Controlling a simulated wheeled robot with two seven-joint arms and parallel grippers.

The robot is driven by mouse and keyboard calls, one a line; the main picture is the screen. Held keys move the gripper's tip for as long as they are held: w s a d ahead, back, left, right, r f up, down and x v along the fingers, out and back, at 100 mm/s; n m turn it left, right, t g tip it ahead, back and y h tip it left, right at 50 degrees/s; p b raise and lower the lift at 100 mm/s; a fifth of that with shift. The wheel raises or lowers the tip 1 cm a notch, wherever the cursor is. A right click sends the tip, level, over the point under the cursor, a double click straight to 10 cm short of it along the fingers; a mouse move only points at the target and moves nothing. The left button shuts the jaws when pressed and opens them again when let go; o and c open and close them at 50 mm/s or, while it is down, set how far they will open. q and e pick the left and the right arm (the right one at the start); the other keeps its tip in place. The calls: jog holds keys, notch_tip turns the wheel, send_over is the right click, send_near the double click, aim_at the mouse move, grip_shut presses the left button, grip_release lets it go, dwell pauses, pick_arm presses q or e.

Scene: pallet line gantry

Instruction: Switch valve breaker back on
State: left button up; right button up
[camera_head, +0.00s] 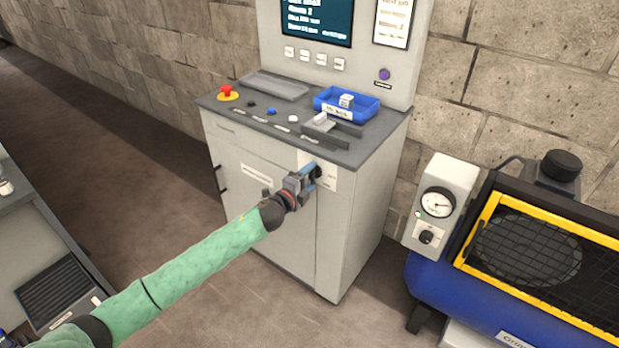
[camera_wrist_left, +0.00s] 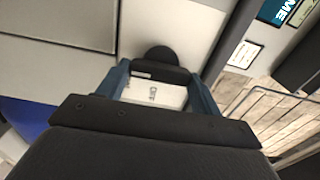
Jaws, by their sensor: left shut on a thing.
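The valve breaker is a black rotary handle (camera_head: 318,172) on a white plate (camera_head: 330,182) at the upper right of the grey cabinet's front. My left gripper (camera_head: 308,174) reaches it from the front and is shut on the handle. In the left wrist view the round black handle (camera_wrist_left: 160,56) and its dark bar lie between the blue-grey fingertips (camera_wrist_left: 158,78). My right gripper is not in view.
The cabinet top (camera_head: 300,125) carries a red emergency button (camera_head: 227,92), a blue bin (camera_head: 365,107) and several small buttons. A pressure gauge box (camera_head: 438,205) and a blue machine with a yellow-framed mesh (camera_head: 490,215) stand at right. Floor is clear before the cabinet.

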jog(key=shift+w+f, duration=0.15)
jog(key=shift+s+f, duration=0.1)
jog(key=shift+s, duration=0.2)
pick_arm(q)
jog(key=o, duration=1)
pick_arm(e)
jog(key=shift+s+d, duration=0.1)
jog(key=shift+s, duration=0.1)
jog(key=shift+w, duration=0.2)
